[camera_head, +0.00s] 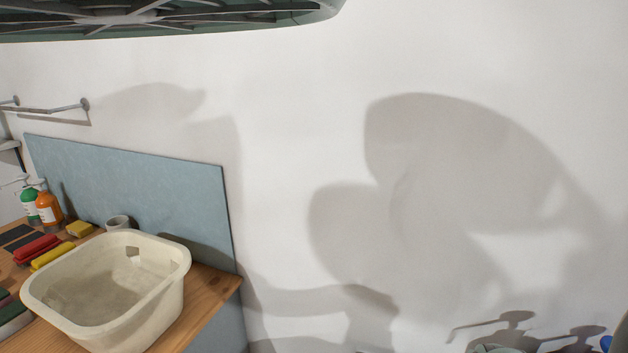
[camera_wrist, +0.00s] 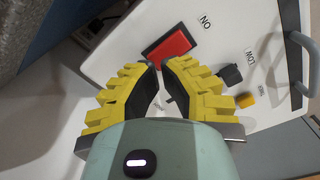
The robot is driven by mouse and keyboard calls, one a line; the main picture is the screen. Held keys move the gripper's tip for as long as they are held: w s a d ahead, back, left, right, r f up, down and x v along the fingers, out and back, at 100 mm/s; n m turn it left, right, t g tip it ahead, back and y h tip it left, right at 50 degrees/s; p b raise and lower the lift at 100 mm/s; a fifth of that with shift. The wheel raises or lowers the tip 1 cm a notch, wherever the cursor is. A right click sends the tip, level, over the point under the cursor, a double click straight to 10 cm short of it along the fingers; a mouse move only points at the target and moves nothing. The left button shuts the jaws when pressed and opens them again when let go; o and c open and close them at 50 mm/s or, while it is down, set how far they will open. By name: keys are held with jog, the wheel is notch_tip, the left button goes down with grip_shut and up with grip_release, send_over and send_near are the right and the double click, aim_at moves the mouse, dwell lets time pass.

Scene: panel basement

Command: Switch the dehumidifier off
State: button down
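The dehumidifier's white top panel (camera_wrist: 120,55) shows in the wrist view. It bears a red rocker switch (camera_wrist: 168,47) in a dark frame, with the word ON beside its right end. A dark knob (camera_wrist: 230,75) near the word LOW and a small yellow button (camera_wrist: 245,100) sit to the right. My gripper (camera_wrist: 160,67), with yellow-ridged, black-padded fingers, is over the panel. Its tips are a small gap apart, nothing held, close to the switch's lower edge in the picture. Whether they touch it I cannot tell. I do not make out the dehumidifier in the head view.
A grey handle (camera_wrist: 302,60) rises at the panel's right edge. In the head view, a cream basin (camera_head: 150,300) stands on a wooden worktop (camera_head: 215,290) at left, with bottles (camera_head: 48,210) and sponges behind. A white wall with shadows fills the right.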

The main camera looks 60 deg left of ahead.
jog(key=shift+f+b, duration=1.25)
jog(key=shift+f, duration=0.05)
dwell(0.4)
jog(key=shift+r+p, duration=1.75)
jog(key=shift+r, duration=1.8)
